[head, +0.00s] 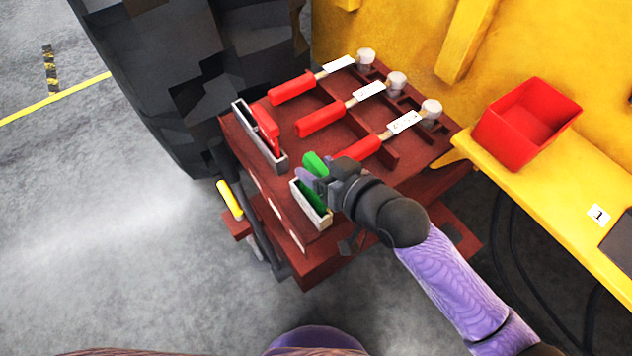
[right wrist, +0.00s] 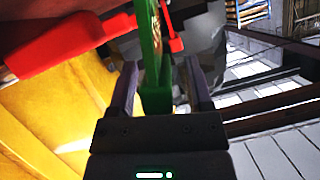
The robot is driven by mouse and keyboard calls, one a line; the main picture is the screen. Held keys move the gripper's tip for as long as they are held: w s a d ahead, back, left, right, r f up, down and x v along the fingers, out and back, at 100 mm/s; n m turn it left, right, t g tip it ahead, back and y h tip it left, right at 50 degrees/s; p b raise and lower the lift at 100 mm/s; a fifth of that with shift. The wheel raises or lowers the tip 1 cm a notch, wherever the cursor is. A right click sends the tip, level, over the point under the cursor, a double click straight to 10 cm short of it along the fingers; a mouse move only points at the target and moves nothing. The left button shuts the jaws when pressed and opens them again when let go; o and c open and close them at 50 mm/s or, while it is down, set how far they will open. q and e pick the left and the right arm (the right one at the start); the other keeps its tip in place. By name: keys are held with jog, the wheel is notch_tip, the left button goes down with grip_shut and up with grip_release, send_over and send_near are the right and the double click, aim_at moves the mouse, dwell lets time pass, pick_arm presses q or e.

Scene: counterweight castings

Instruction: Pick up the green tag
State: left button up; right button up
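A light metal holder (head: 322,222) stands at the front edge of the dark red bench. Green shows inside it, and a bright green tag (head: 315,163) sticks up behind my right gripper's fingers. My right gripper (head: 313,178) is at this holder. In the right wrist view the green tag (right wrist: 153,62) stands between the two fingers of my right gripper (right wrist: 160,80). The left finger is close to the tag, and a gap shows on the right side, so the gripper looks open around it. My left gripper is not in view.
A second metal holder (head: 279,162) with red tags (head: 265,128) stands to the left. Several red-handled pieces with white labels lie in slots of the bench (head: 300,150). A red bin (head: 525,122) sits on a yellow ledge (head: 545,190) at right. A large dark tyre (head: 190,70) stands behind.

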aim_at(313, 193)
grip_shut()
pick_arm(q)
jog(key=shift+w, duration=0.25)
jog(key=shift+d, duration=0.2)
